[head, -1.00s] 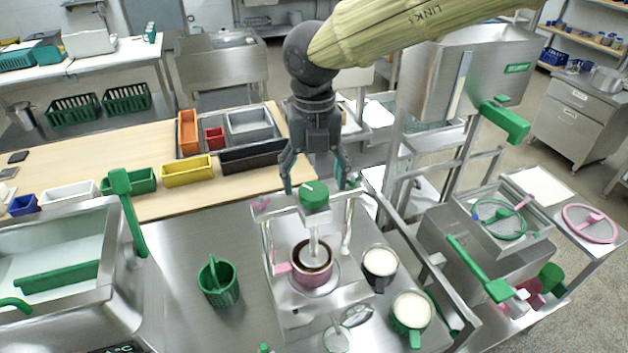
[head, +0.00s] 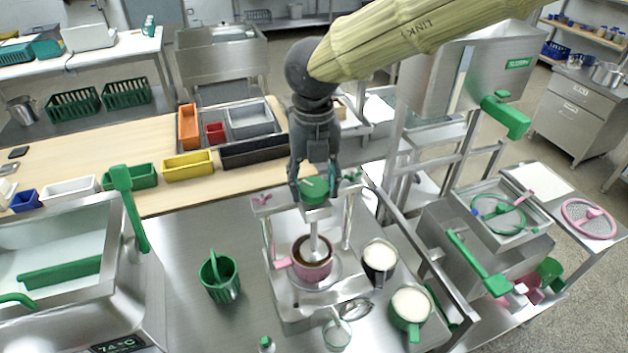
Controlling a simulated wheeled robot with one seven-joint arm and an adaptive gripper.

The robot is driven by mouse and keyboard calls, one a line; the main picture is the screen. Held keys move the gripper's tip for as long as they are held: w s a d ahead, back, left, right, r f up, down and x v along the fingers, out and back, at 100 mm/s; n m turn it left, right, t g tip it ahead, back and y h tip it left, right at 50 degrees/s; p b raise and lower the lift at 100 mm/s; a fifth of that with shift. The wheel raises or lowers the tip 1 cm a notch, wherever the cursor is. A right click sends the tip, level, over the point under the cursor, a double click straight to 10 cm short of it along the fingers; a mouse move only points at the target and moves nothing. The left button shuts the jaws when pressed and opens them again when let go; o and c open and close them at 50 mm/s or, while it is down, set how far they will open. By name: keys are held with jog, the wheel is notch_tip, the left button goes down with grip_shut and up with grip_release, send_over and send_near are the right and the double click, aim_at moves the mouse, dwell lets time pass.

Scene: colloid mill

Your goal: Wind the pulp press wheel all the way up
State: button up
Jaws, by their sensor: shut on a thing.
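The pulp press (head: 292,301) stands on the steel table in the lower middle of the head view. Its green wheel (head: 314,193) sits on top of the frame, above a pale screw shaft (head: 316,240). The shaft goes down into a pink-walled cup (head: 312,268) with dark contents. My gripper (head: 315,186) points down over the press and is shut on the green wheel, one finger on each side. The fingers hide part of the wheel's rim. The plate at the shaft's lower end is partly hidden inside the cup.
A dark jug (head: 378,262) and a green jug (head: 409,312), both with white contents, stand right of the press. A green container (head: 219,280) stands left. A metal rail (head: 415,250) runs close on the right. The table between the green container and the press is clear.

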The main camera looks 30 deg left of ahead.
jog(key=shift+r+n+p, duration=0.15)
jog(key=shift+n+p, duration=0.25)
jog(key=shift+p, duration=0.1)
